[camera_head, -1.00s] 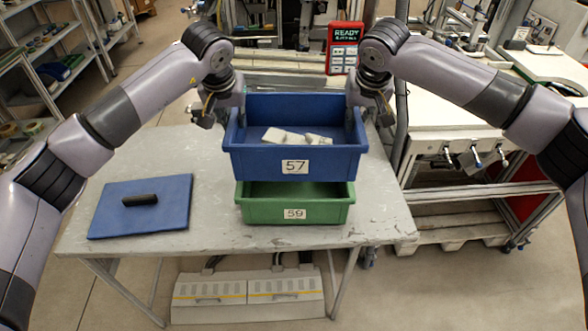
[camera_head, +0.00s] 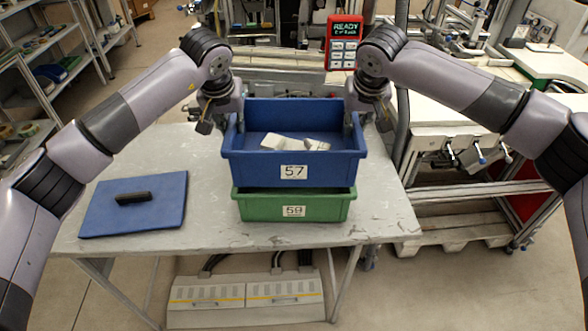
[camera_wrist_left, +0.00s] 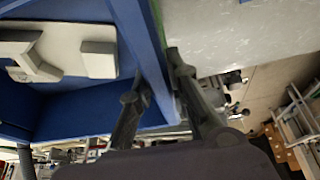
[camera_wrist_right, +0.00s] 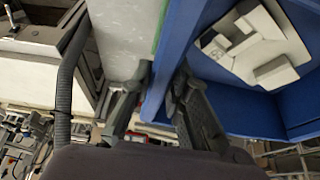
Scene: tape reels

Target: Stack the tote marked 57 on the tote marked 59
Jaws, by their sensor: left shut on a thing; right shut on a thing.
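The blue tote marked 57 (camera_head: 330,172) is over the green tote marked 59 (camera_head: 325,209), which stands on the grey table. The blue tote looks level and covers most of the green one's opening. I cannot tell whether they touch. Pale grey-white parts (camera_head: 290,144) lie inside the blue tote. My left gripper (camera_wrist_left: 155,85) is shut on the blue tote's left side wall, one finger inside and one outside. My right gripper (camera_wrist_right: 160,88) is shut on its right side wall in the same way.
A blue lid (camera_head: 160,215) with a black handle (camera_head: 133,198) lies on the table (camera_head: 205,255) at left. A red READY panel (camera_head: 343,46) stands behind the totes. A white workbench (camera_head: 450,115) is at right. The table's front is clear.

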